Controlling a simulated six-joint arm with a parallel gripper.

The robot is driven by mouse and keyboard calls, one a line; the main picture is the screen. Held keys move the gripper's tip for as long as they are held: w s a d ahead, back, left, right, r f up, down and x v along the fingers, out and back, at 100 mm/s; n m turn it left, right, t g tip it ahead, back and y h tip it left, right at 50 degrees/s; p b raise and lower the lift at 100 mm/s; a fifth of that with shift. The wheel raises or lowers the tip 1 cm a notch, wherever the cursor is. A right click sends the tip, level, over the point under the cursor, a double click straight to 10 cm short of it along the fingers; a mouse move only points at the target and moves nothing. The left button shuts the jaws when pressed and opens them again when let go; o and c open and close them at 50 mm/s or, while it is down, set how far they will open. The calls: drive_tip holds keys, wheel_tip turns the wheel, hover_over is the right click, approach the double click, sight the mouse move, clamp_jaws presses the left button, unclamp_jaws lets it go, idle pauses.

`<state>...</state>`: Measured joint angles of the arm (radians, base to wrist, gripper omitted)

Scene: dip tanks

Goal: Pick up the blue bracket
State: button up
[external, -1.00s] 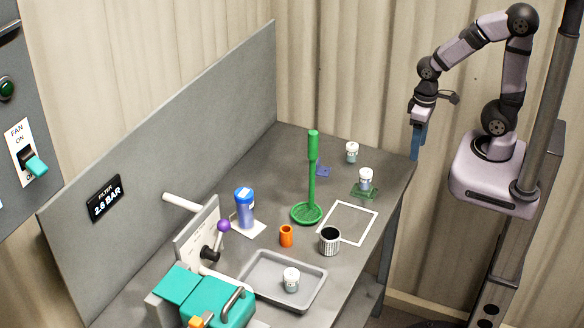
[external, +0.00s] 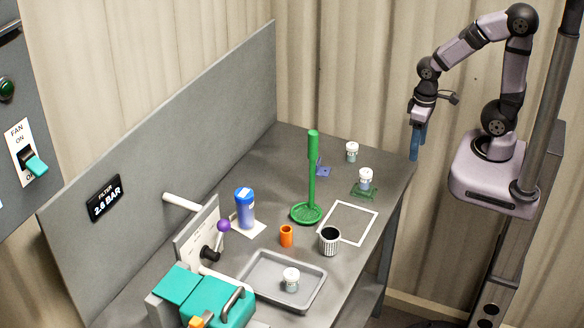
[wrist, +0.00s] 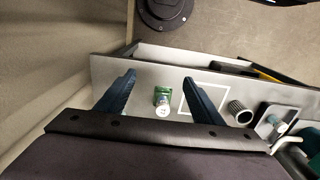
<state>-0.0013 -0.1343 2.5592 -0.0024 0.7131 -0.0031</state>
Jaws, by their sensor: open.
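The small blue bracket (external: 323,171) lies on the grey bench just behind and right of the green post, which partly hides it in the external view. I cannot make it out in the wrist view. My gripper (external: 418,145) hangs pointing down near the bench's right end, well apart from the bracket. In the wrist view its two blue fingers (wrist: 160,79) are spread with nothing between them. A green bracket (external: 358,193) lies nearer the bench's right edge with a white-capped jar (external: 366,177) at it. The green bracket also shows in the wrist view (wrist: 161,92).
A tall green post (external: 312,170) on a round dish stands left of the blue bracket. Another white-capped jar (external: 351,151) stands to its right. A white outlined square (external: 348,206), ribbed cup (external: 329,241), orange cup (external: 286,236), blue bottle (external: 245,209) and grey tray (external: 253,294) lie further forward.

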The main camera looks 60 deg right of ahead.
drive_tip(key=w+d+f+t+b, duration=0.1)
drive_tip(key=w+f+t+b, duration=0.25)
drive_tip(key=w, duration=0.65)
drive_tip(key=w+d+f+t+b, duration=0.25)
drive_tip(key=w+f, duration=0.25)
drive_tip(key=w, duration=0.5)
drive_tip(key=n+t+y+b, duration=0.2)
drive_tip(key=t+b, duration=0.2)
drive_tip(key=t, duration=0.2)
hover_over(308, 170)
drive_tip(key=s+d, duration=0.1)
drive_tip(key=s, duration=0.3)
wheel_tip(308, 170, down, 3)
drive_tip(key=shift+d+f, duration=0.15)
drive_tip(key=shift+f, duration=0.05)
drive_tip(key=shift+w+a+f+t+p, duration=0.1)
drive_tip(key=shift+w+f+t+p, duration=0.15)
drive_tip(key=shift+f, duration=0.35)
drive_tip(key=shift+w+a+f+t+p, duration=0.1)
drive_tip(key=shift+w+f+t, duration=0.1)
drive_tip(key=shift+f, duration=0.4)
drive_tip(key=shift+w+a+f+t+p, duration=0.1)
drive_tip(key=shift+w+f+t+p, duration=0.15)
drive_tip(key=shift+f, duration=0.35)
